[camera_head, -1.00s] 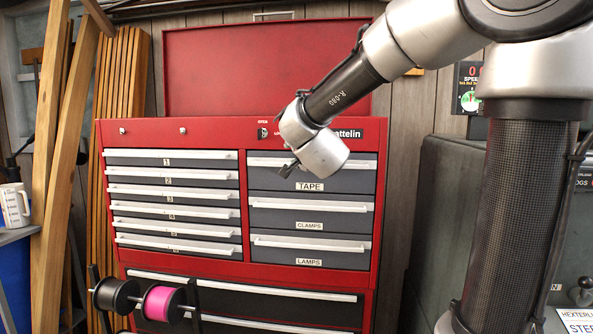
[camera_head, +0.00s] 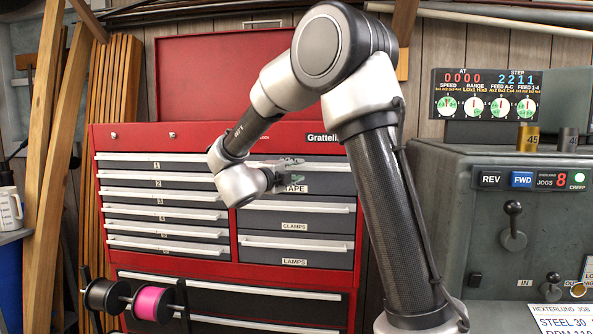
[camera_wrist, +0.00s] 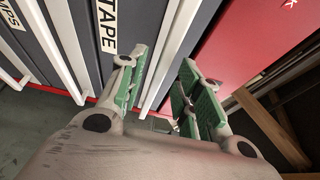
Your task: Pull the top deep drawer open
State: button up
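The top deep drawer (camera_head: 330,184), dark grey with a TAPE label, is in the red tool chest's right column and looks closed. Its pale bar handle (camera_head: 328,167) runs along its top edge. My gripper (camera_head: 290,170) is at the left half of this drawer, partly covering the handle and label. In the wrist view the drawer's handle (camera_wrist: 174,50) runs down between my two green-padded fingers (camera_wrist: 165,95), which are apart. I cannot tell whether either finger touches the handle.
The CLAMPS (camera_head: 300,217) and LAMPS (camera_head: 300,250) drawers are below, with shallow drawers (camera_head: 160,198) to the left, all closed. A spool rack with a pink spool (camera_head: 152,302) stands in front at lower left. A grey machine (camera_head: 460,220) with controls stands at the right.

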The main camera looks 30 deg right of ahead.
jog(key=shift+x, duration=1.35)
jog(key=shift+c, duration=0.2)
grip_shut()
jog(key=shift+s+a, duration=0.1)
